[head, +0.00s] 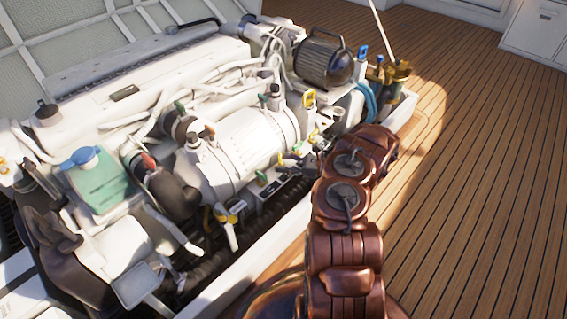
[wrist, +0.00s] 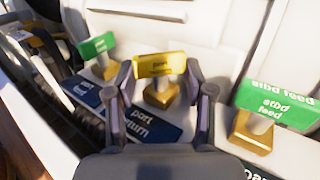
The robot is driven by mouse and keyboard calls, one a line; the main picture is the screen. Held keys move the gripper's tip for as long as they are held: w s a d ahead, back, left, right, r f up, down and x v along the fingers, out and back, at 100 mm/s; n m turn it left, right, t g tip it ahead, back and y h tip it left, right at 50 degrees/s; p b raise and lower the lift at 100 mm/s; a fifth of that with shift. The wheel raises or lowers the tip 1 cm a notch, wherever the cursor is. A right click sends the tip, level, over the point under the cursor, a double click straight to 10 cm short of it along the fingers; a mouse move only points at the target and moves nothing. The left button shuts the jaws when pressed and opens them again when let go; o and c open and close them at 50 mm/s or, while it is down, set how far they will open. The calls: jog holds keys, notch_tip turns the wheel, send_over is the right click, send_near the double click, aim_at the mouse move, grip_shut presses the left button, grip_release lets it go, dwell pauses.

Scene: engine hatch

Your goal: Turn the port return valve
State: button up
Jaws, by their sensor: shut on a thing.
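The port return valve has a yellow handle (wrist: 161,65) with partly readable lettering, on a brass base (wrist: 161,95), in the middle of the wrist view. A dark blue label (wrist: 142,122) reading "port return" lies just below it, partly covered by my gripper. My gripper (wrist: 160,72) has one finger at each end of the yellow handle and is shut on it. The handle lies nearly level across the picture, between the fingertips.
A green handle (wrist: 97,45) stands close on the left. A green "stbd feed" handle (wrist: 277,105) on a brass base stands close on the right. The white engine (head: 245,150) with hoses and fittings fills the left of the head view. Wooden deck (head: 480,170) lies clear at right.

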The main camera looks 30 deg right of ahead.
jog(key=o, duration=1.1)
jog(key=shift+o, duration=0.2)
jog(key=shift+d, duration=0.15)
jog(key=v, duration=1.2)
jog(key=shift+s, duration=0.1)
jog(key=shift+c, duration=0.2)
